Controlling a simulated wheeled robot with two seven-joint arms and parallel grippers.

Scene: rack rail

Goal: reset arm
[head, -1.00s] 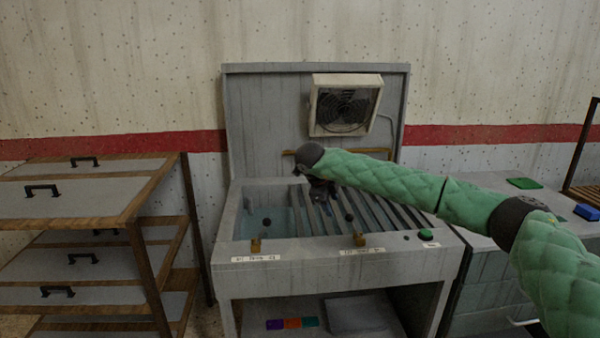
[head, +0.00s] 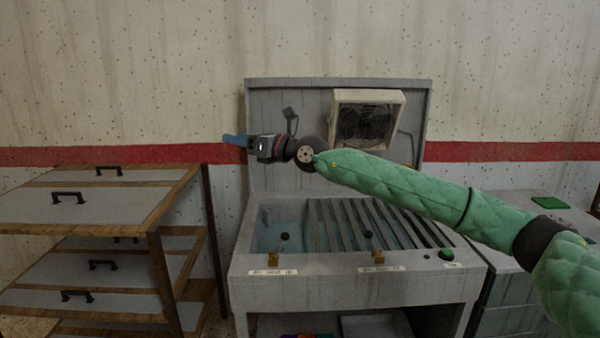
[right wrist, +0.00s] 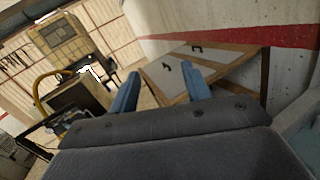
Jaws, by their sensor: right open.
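My right arm, in a green quilted sleeve, comes in from the right in the head view and reaches across in front of the grey sink unit (head: 350,285). My right gripper (head: 232,140) points left, held in the air above the unit's left end, near the wall's red stripe. In the right wrist view its two blue fingers (right wrist: 158,88) stand apart with nothing between them, so it is open and empty. My left gripper is not in view.
A wooden rack (head: 165,225) with grey handled panels stands left of the unit. A boxed fan (head: 365,125) is on the unit's back panel, behind my arm. A slatted grate (head: 365,225) covers the basin's right part. A green item (head: 549,202) lies on the right counter.

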